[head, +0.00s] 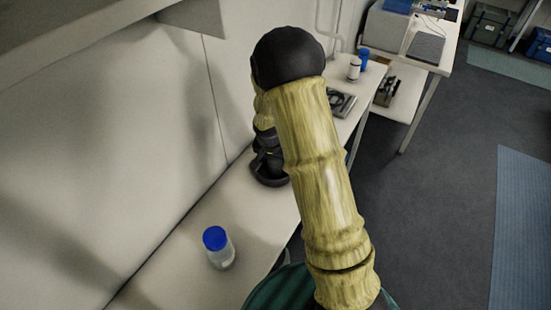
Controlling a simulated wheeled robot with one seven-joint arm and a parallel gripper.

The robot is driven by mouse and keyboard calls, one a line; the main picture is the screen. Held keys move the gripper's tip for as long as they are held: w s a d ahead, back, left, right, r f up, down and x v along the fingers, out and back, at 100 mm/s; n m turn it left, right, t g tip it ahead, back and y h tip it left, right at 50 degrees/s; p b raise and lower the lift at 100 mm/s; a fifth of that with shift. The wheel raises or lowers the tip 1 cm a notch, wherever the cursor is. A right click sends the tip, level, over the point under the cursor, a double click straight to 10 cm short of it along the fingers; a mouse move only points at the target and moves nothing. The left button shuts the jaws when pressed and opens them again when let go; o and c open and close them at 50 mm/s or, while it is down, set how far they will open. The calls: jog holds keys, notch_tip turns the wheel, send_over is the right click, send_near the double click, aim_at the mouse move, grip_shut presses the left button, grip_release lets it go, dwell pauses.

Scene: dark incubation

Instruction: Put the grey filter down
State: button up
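My arm fills the middle of the head view and bends down behind its own upper part to the white bench (175,270). The dark end of the arm, with my gripper (268,172), is low over or at the bench top by the wall. Its fingers cannot be made out, so I cannot tell whether it is open or shut. I cannot make out the grey filter; the arm hides part of the bench there.
A clear bottle with a blue cap (218,248) stands on the near bench. Further along are a dark flat device (341,103), a white bottle (354,70) and a blue-capped one (363,60). A second table (400,62) stands beyond. Open floor lies right.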

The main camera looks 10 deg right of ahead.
jog(key=shift+r, duration=0.1)
jog(key=b+v, duration=0.2)
jog(key=v, duration=1)
dwell(0.4)
jog(key=s+d+n+y, duration=0.1)
jog(key=s+n, duration=0.5)
jog(key=s, duration=1.2)
jog(key=shift+d+n+y, duration=0.35)
jog(key=shift+n+y, duration=0.05)
